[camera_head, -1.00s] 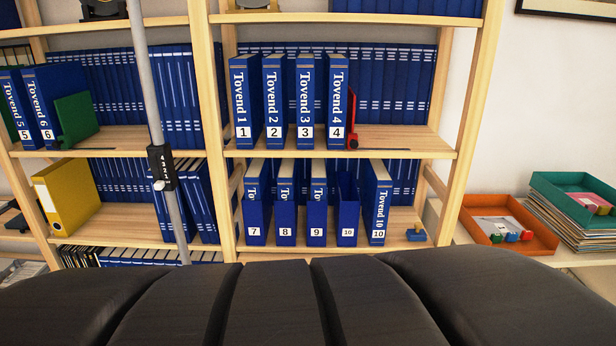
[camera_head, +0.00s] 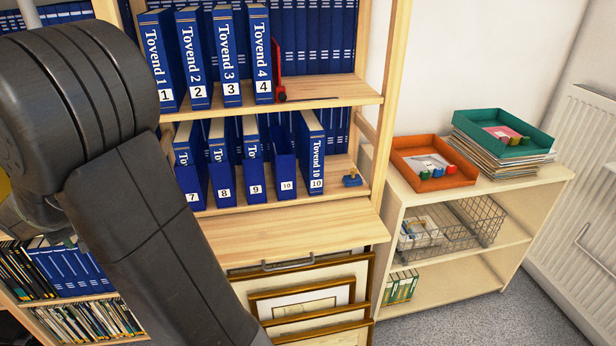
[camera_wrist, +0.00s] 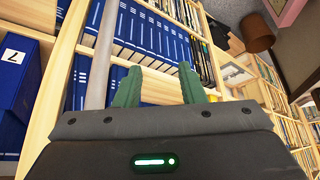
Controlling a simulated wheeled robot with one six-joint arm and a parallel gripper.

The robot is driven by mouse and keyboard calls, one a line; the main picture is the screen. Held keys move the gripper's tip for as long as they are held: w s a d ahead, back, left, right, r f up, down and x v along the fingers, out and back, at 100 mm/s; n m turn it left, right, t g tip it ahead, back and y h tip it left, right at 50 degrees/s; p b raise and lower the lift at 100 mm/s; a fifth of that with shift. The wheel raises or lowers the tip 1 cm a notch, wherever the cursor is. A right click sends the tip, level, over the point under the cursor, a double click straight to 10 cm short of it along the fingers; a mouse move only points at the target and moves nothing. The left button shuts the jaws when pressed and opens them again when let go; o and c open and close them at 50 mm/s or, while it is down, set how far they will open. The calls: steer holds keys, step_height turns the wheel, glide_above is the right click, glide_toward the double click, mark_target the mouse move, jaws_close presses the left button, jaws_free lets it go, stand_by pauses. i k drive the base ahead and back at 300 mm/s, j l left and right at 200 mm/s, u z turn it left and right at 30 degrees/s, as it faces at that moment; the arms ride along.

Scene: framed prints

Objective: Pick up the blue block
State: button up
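A small blue block-like object (camera_head: 352,181) with a tan knob on top sits on the lower binder shelf, right of the binder labelled 10. Small coloured blocks (camera_head: 438,173) lie in the orange tray (camera_head: 455,180); they are too small to tell all their colours surely. My gripper (camera_wrist: 157,82) shows in the wrist view with its two green fingers apart and nothing between them. It faces shelves of blue books, and the blue object is not seen there. In the head view my dark arm fills the left and the gripper is not seen.
Blue binders (camera_head: 254,165) stand close to the blue object's left. A wooden ledge (camera_head: 300,232) juts out below, above leaning framed prints (camera_head: 300,300). A low cabinet (camera_head: 400,240) holds the orange tray and a teal tray (camera_head: 470,125). Grey floor (camera_head: 480,325) is free at lower right.

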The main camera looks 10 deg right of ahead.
mark_target(354, 179)
steer(key=i+l+z, duration=0.1)
steer(key=z, duration=0.3)
steer(key=i+l+z, duration=0.1)
steer(key=z, duration=0.35)
steer(key=i+z, duration=0.15)
steer(key=z, duration=0.25)
steer(key=i+z, duration=0.1)
steer(key=z, duration=0.35)
steer(key=i+z, duration=0.15)
steer(key=z, duration=0.25)
